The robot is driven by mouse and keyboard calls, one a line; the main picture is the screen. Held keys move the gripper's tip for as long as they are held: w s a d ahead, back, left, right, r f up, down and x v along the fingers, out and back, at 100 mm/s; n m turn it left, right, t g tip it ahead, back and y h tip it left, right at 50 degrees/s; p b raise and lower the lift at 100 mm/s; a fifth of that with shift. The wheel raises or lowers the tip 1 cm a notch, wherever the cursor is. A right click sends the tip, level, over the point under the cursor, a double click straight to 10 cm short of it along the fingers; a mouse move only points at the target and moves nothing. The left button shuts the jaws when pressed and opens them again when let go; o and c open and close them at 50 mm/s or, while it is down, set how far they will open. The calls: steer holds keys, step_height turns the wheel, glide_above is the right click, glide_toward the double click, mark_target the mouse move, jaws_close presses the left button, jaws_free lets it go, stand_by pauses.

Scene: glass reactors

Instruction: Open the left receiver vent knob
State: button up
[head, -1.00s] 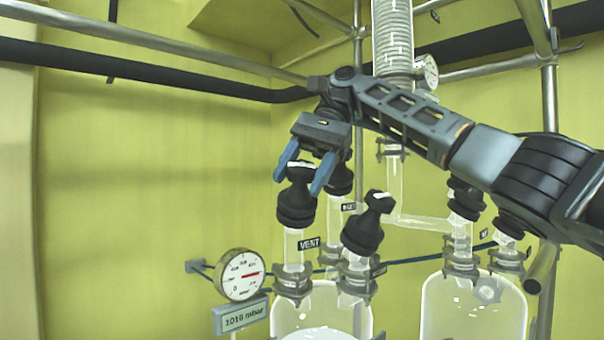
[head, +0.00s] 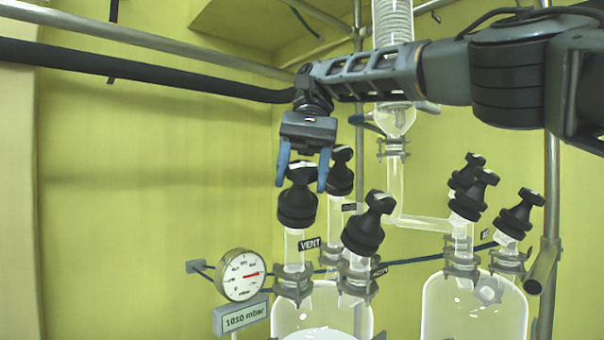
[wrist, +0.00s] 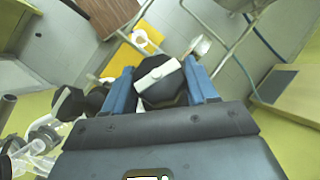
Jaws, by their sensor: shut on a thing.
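The left receiver's vent knob (head: 297,207) is black and stands on a glass neck beside a VENT label (head: 309,244). The neck rises from the left glass receiver (head: 345,305). My gripper (head: 302,184) comes down from above with its blue fingers on either side of the knob's top. In the wrist view, my gripper (wrist: 162,88) is shut on the knob, whose dark top (wrist: 155,96) carries a white bar (wrist: 157,72) lying aslant between the fingers. The lower part of the knob is hidden in the wrist view.
Another black knob (head: 368,224) stands close on the right and one (head: 340,172) just behind. A round gauge (head: 241,274) and a display reading about 1010 mbar (head: 240,316) sit lower left. The right receiver (head: 474,310) has several knobs. Free room lies at left.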

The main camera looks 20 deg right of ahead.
steer(key=shift+f, duration=0.1)
stand_by(0.7)
steer(key=o, duration=1)
steer(key=shift+s, duration=0.1)
steer(key=shift+c, duration=0.2)
steer(key=shift+a, duration=0.1)
